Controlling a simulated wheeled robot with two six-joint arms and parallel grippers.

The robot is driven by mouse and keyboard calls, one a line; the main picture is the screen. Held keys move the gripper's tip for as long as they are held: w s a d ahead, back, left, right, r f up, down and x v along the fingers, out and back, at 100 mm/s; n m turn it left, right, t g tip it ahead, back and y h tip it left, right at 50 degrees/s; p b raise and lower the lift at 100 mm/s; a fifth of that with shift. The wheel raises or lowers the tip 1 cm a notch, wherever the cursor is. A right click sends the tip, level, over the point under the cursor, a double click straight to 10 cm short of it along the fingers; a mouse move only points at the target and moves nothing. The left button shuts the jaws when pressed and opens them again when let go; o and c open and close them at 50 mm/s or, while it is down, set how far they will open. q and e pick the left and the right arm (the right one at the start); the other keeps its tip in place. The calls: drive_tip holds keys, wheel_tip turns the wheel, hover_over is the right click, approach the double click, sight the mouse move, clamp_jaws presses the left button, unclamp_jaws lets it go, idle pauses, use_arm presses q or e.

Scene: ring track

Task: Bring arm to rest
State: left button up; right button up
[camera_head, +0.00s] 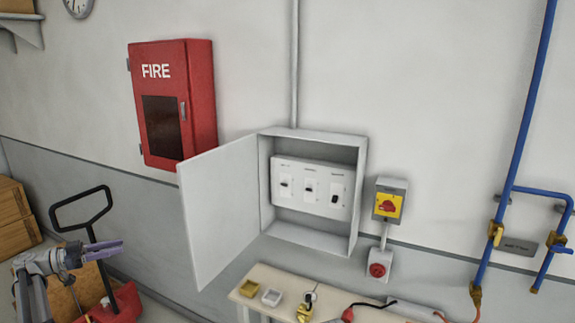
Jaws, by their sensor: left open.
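My left arm comes in at the lower left, and its gripper (104,249) with purple fingers points right. The gripper is open, and nothing shows between its fingers. It appears in front of the pallet jack's black handle and the floor, to the left of the open grey cabinet door (222,212) and apart from it in the picture. My right gripper is not in view.
An open switch box (313,150) with three switches is on the wall. A red fire cabinet (175,100), a yellow-and-red rotary switch (388,205) and blue pipes (520,135) are also there. A bench (270,279) holds small items. A pallet jack (82,212) stands left.

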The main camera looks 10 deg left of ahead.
use_arm(q)
drive_tip(key=s+d+f+n+g+y, duration=0.15)
drive_tip(key=d+f, duration=0.35)
drive_tip(key=d, duration=0.5)
drive_tip(key=w+d+f+n+g+y, duration=0.1)
drive_tip(key=d+f+n+g+y, duration=0.2)
drive_tip(key=d, duration=0.7)
drive_tip(key=s+d+f+n+g, duration=0.1)
drive_tip(key=d+f+g, duration=0.2)
drive_tip(key=d+f, duration=0.55)
drive_tip(key=s+d+f+n+g+y, duration=0.1)
drive_tip(key=s+d+f+n+y, duration=0.1)
drive_tip(key=s+d+y, duration=0.4)
drive_tip(key=s+d+f+n+g+y, duration=0.1)
drive_tip(key=s+d+f+n+y, duration=0.25)
drive_tip(key=s+d, duration=0.5)
drive_tip(key=s+d+f+m+g+y+b, duration=0.1)
drive_tip(key=s+d+f+m+b, duration=0.3)
drive_tip(key=d+f+b, duration=0.5)
drive_tip(key=shift+s+d+f+b, duration=0.25)
drive_tip(key=shift+s+d+b, duration=0.5)
drive_tip(key=shift+d, duration=0.15)
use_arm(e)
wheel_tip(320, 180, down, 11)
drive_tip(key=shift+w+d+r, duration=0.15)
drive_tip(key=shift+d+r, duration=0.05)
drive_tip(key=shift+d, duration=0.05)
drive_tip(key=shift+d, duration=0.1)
